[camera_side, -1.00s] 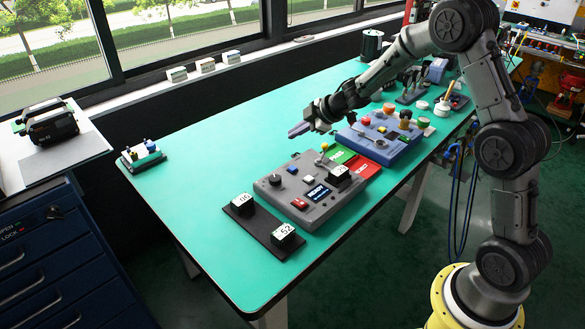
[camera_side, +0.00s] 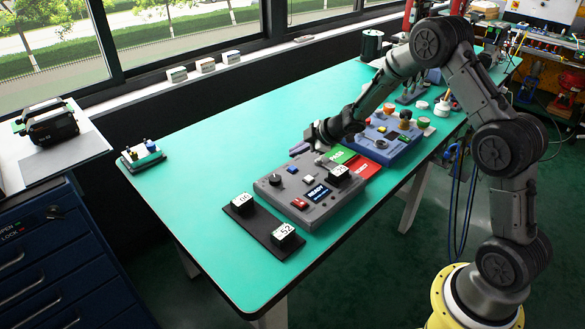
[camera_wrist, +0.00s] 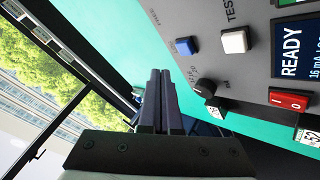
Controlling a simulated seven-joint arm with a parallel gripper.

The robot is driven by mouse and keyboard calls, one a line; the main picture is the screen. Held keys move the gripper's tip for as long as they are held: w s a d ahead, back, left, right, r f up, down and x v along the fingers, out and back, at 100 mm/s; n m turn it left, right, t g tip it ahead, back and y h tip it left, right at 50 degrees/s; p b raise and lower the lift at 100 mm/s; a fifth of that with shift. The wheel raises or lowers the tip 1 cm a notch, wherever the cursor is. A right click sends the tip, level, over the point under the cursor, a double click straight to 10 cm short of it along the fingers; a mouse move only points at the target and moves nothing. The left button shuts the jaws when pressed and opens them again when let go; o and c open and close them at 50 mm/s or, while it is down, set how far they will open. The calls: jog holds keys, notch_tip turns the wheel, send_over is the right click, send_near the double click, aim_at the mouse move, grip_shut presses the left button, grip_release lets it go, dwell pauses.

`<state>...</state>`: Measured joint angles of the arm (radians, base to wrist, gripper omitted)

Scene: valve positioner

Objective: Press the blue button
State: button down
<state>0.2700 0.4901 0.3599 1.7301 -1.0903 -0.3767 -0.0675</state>
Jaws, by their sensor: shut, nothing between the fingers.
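The blue button (camera_wrist: 185,46) is a small square cap on the grey panel in the wrist view, beside a white square button (camera_wrist: 233,40) marked TEST. It sits up and to the right of my fingertips, apart from them. In the side view the grey control box (camera_side: 325,208) lies on the bench, with the blue button (camera_side: 293,169) small near its far edge. My gripper (camera_side: 299,149) is low beyond that edge. In the wrist view my gripper (camera_wrist: 160,74) has its two dark fingers together, holding nothing.
The grey box also carries a black knob (camera_wrist: 204,87), a red rocker switch (camera_wrist: 289,100) and a READY display (camera_wrist: 297,48). A blue box (camera_side: 391,150) with several controls stands behind right. Numbered blocks sit on a dark tray (camera_side: 259,231).

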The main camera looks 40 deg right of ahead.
aim_at(296, 171)
jog(key=shift+f, duration=1.3)
dwell(1.1)
jog(key=shift+f, duration=0.4)
jog(key=shift+f, duration=0.45)
dwell(0.6)
dwell(0.3)
jog(key=shift+r, duration=0.85)
notch_tip(296, 171, up, 5)
dwell(0.4)
